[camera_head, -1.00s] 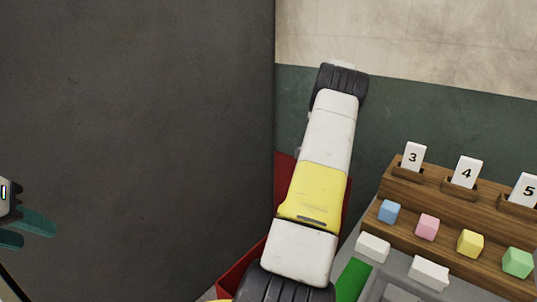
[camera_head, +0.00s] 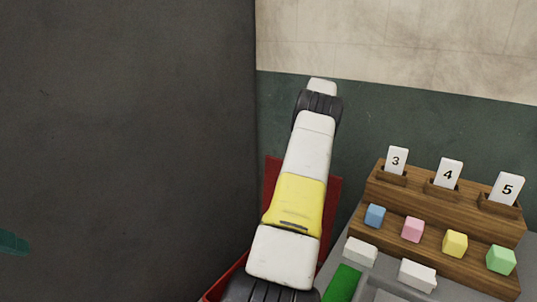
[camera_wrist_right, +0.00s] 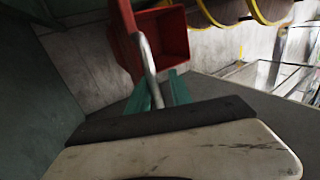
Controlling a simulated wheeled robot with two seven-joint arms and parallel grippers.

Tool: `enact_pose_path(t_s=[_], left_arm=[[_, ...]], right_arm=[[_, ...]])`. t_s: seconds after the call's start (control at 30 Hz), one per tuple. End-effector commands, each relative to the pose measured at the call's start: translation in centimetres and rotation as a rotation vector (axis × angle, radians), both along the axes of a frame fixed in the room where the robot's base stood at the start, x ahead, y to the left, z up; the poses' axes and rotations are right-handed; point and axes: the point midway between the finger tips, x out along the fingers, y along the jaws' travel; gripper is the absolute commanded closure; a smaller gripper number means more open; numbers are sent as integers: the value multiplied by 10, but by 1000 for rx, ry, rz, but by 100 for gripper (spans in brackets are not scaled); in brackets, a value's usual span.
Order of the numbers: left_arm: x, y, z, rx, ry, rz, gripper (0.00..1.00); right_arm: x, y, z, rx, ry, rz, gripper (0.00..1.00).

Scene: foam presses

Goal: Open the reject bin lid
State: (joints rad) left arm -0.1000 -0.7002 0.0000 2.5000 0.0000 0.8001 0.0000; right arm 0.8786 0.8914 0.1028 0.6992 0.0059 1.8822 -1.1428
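The reject bin (camera_wrist_right: 178,32) is red, and its open inside shows in the right wrist view. A red panel (camera_wrist_right: 124,30) beside the opening looks like its lid, seen nearly edge-on and raised. A curved grey metal handle (camera_wrist_right: 148,60) runs from the panel down between the teal fingers of my right gripper (camera_wrist_right: 162,82), which look closed on it. In the head view, red parts of the bin and lid (camera_head: 333,193) show behind my right arm, which hides the rest and the right gripper. A teal fingertip of my left gripper (camera_head: 13,242) shows at the left edge.
A large dark panel (camera_head: 120,130) fills the left. At right, a wooden stepped rack (camera_head: 440,215) holds number cards and several coloured blocks. White blocks (camera_head: 361,251) and a green patch (camera_head: 343,283) are in front of it. A green and cream wall stands behind.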

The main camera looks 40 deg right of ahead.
Motion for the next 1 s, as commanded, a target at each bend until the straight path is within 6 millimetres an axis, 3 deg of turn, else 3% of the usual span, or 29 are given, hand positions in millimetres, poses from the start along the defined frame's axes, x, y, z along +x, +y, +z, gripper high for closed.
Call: enact_pose_path(t_s=[0.43,0.73,1.0], left_arm=[[0,0,0,0,0,0,64],[0,0,0,0,0,0,64],[0,0,0,0,0,0,64]], right_arm=[[2,1,8,-2,-8,1,66],[1,0,41,-3,-7,-1,66],[-9,12,41,-1,-4,-1,66]])
